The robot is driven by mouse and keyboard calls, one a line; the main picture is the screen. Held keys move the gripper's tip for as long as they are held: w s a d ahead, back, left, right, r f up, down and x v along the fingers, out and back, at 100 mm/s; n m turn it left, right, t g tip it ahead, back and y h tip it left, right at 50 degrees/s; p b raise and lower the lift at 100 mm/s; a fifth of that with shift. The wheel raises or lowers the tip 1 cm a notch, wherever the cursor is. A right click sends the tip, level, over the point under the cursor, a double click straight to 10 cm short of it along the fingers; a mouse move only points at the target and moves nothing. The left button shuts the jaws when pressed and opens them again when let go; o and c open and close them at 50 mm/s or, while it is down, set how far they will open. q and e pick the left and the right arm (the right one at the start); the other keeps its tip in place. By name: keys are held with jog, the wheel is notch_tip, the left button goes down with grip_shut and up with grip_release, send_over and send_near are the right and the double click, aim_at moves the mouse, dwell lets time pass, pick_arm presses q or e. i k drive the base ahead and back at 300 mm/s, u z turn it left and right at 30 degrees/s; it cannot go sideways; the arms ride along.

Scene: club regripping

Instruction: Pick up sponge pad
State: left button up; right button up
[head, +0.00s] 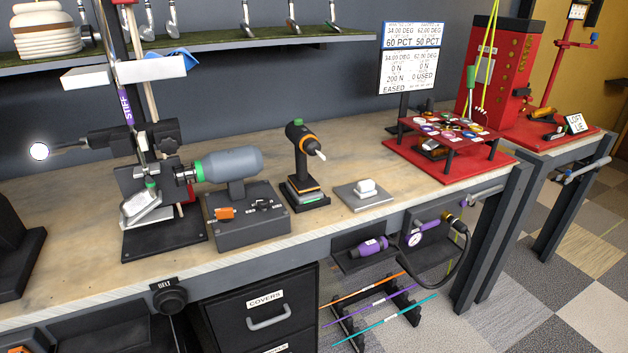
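A small white pad (365,186), which looks like the sponge pad, sits on a flat grey plate (346,202) on the wooden workbench (310,222). It lies right of the orange-and-black tool in its stand and left of the red stand. Nothing covers the pad. Neither of my grippers shows in the head view.
An orange-and-black tool (302,150) stands left of the pad. A grey motor unit (232,166) and a clamp fixture (150,190) are farther left. A red stand with discs (452,132) and a display (412,58) are to the right. Bare bench lies before the plate.

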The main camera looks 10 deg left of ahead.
aim_at(364, 190)
jog(key=z, duration=1.65)
jog(key=i, duration=1.25)
jog(key=u, duration=3.25)
